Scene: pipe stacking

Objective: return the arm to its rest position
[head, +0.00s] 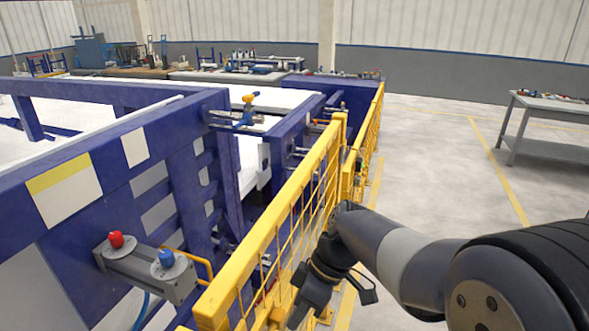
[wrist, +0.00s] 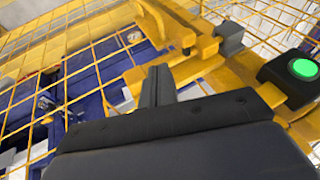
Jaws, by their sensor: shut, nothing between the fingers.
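My gripper (head: 308,298) hangs at the end of my bent arm at the lower right of the head view, beside the yellow mesh fence. In the wrist view its dark fingers (wrist: 158,84) are together, with nothing between them. The fingers point toward the yellow fence bars; I cannot tell whether they touch them. No pipe shows in the gripper.
The yellow fence (head: 285,205) runs along the blue machine frame (head: 175,135) on the left. In the wrist view a green button (wrist: 304,67) on a black box is close on the right. A grey table (head: 550,105) stands at far right. The floor between is clear.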

